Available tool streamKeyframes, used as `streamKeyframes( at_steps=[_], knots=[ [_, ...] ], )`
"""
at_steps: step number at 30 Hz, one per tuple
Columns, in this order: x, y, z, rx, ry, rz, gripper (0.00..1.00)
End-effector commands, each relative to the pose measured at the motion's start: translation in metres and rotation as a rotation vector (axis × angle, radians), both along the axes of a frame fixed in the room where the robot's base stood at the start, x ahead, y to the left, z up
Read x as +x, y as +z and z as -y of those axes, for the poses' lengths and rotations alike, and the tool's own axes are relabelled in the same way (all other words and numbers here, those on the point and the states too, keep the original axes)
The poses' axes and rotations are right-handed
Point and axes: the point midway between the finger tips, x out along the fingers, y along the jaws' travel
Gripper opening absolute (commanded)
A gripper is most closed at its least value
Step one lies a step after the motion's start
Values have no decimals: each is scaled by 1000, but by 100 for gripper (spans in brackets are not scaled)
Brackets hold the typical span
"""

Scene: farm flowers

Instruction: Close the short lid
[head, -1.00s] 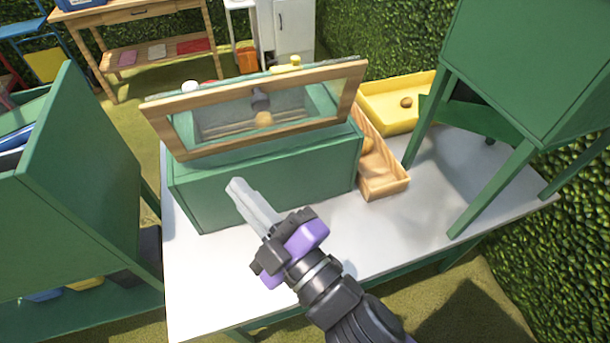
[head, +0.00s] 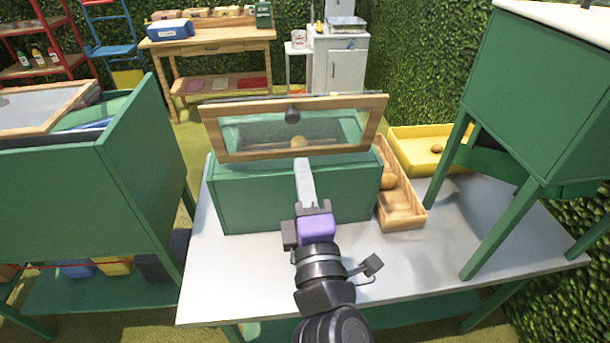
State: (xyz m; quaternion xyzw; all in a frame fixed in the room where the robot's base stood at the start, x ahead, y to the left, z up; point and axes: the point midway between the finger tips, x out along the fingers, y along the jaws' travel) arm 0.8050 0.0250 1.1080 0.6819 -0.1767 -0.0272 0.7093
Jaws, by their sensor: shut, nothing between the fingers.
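A green box (head: 300,200) stands on the white table. Its wood-framed glass lid (head: 213,135) is tilted up, with a dark round knob (head: 292,115) near its upper rail. A round tan item (head: 299,142) shows through the glass. My gripper (head: 304,165) is shut and empty. Its fingertips overlap the lid's lower rail in the head view; I cannot tell whether they touch it. Another wood-framed lid (head: 40,105) lies at a slant on the larger green cabinet at left.
A wooden tray (head: 405,210) and a yellow tray (head: 410,135), each holding round items, stand right of the box. A tall green cabinet (head: 535,100) on legs stands at right. The white table (head: 225,285) is clear in front.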

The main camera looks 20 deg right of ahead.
Motion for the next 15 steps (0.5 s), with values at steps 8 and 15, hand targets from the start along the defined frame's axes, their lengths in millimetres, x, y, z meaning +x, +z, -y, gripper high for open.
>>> streamKeyframes(
  at_steps=[8,15],
  knots=[
    [53,16,16,2,-2,2,0],
    [84,21,25,2,0,1,0]
  ],
)
